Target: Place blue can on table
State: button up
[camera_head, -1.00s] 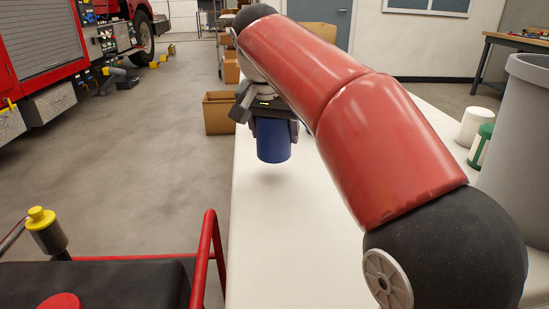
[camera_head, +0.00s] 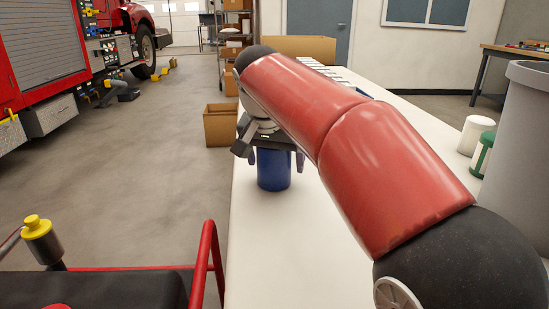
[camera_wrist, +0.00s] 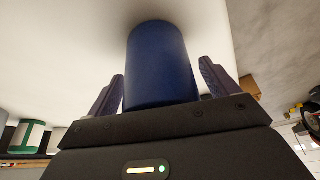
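The blue can (camera_head: 273,172) stands upright on the white table (camera_head: 270,250), near its left edge. In the wrist view the blue can (camera_wrist: 160,65) sits between my fingers, its far end against the white surface. My gripper (camera_head: 276,166) is over the can and open. In the wrist view my gripper (camera_wrist: 161,70) shows a finger on each side, with a visible gap between each finger and the can. The can's top is hidden by the gripper body.
A white container (camera_head: 475,134) and a green-and-white one (camera_head: 484,153) stand at the table's right, beside a grey bin (camera_head: 519,160). A cardboard box (camera_head: 221,125) is beyond the left edge. The table's front is clear.

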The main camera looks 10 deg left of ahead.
jog(key=shift+r, duration=0.1)
jog(key=p+v, duration=0.3)
jog(key=v, duration=0.9)
